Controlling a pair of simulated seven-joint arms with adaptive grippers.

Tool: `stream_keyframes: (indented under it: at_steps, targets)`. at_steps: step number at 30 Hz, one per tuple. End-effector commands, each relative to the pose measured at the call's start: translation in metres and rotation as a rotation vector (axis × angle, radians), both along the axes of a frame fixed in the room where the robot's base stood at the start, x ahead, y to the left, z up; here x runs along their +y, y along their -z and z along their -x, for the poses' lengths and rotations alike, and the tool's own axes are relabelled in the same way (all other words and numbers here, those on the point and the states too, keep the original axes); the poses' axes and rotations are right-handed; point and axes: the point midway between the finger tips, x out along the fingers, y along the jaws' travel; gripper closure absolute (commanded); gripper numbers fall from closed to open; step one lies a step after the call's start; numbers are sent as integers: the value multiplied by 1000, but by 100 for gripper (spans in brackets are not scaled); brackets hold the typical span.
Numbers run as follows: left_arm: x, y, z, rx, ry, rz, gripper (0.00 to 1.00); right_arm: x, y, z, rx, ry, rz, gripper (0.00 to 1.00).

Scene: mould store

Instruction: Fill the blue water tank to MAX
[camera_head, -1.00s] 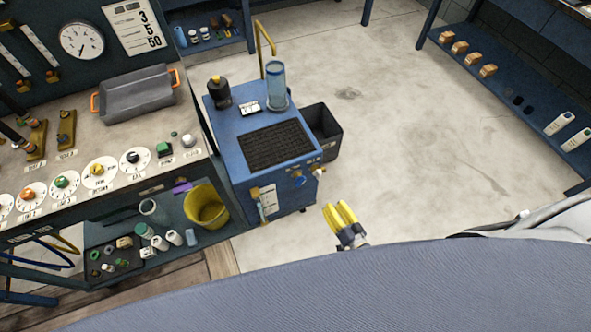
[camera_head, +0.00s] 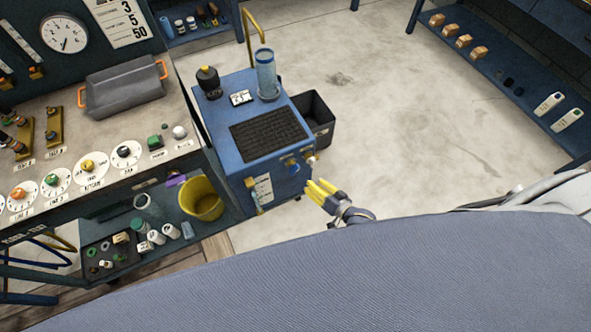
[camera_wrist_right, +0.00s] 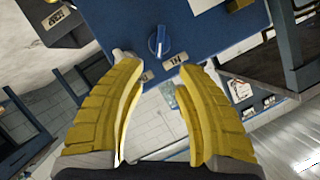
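The blue water tank (camera_head: 222,123) is a boxy blue unit on the floor beside the bench. A clear bluish cylinder (camera_head: 266,75) stands on its top; I cannot read a level or a MAX mark. A blue knob (camera_head: 293,166) is on its front face, beside a small pale spout (camera_head: 312,160). My right gripper (camera_head: 316,190), with yellow fingers, is just in front of this face. In the right wrist view its fingers (camera_wrist_right: 160,66) are apart and empty, with the blue knob (camera_wrist_right: 157,41) beyond the gap, not held. My left gripper is out of view.
A dark grey bin (camera_head: 318,112) stands behind the tank's right side. The bench (camera_head: 110,180) with dials and a grey tray (camera_head: 124,90) is at left. A yellow bucket (camera_head: 202,200) is on its lower shelf. The floor at right is open up to a blue shelf (camera_head: 500,90).

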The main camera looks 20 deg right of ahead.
Motion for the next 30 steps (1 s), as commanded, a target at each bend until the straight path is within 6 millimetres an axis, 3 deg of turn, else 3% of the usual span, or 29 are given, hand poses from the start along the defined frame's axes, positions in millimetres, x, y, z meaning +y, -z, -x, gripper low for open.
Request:
stream_keyframes:
  at_steps: [6, 16, 30]
  targets:
    - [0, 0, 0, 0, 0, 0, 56, 15, 12, -38, -2, 0, 1, 66]
    - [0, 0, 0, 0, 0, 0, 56, 34, 29, -83, -2, -1, 1, 66]
    - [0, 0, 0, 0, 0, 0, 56, 44, 39, -108, -1, 0, 1, 66]
